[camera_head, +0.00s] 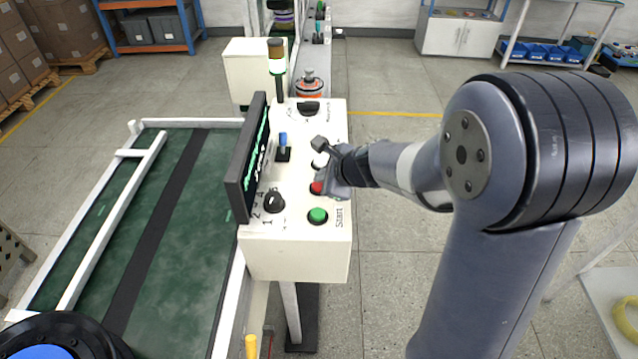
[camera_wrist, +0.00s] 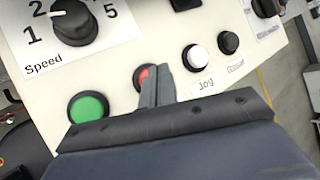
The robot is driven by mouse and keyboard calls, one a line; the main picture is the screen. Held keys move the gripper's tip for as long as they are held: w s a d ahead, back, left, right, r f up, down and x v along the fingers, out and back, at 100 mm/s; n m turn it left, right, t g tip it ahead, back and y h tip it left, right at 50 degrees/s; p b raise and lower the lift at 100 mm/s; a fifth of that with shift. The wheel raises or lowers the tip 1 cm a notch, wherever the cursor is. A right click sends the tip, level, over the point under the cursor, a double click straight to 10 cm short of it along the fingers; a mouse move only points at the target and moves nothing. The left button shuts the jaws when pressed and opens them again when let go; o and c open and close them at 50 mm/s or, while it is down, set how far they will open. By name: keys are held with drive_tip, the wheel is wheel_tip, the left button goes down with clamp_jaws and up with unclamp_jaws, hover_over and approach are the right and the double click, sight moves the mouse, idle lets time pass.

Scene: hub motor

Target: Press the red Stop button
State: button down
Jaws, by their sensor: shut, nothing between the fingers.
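The red Stop button (camera_head: 316,187) is on the white control panel (camera_head: 300,255), partly hidden by my gripper. In the wrist view the red button (camera_wrist: 143,75) shows only as a sliver at the left of my fingers. My gripper (camera_wrist: 160,72) is shut and empty, with its fingertips over or right beside the red button. I cannot tell whether they touch it. In the head view my gripper (camera_head: 326,178) reaches over the panel from the right.
A green Start button (camera_head: 318,215) sits nearer than the red one. A black Speed knob (camera_head: 274,202) is at its left. A white Jog button (camera_wrist: 196,57) and a black button (camera_wrist: 228,42) are at the right in the wrist view. A screen (camera_head: 250,165) stands on the panel's left.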

drive_tip(key=shift+f+b, duration=0.5)
drive_tip(key=shift+f, duration=0.05)
idle(0.4)
drive_tip(key=shift+r, duration=0.15)
drive_tip(key=shift+r+p, duration=0.8)
drive_tip(key=shift+p, duration=0.05)
wheel_tip(320, 180, up, 5)
drive_tip(key=p, duration=0.4)
drive_tip(key=shift+r+p, duration=0.1)
drive_tip(key=shift+p, duration=0.3)
idle(0.3)
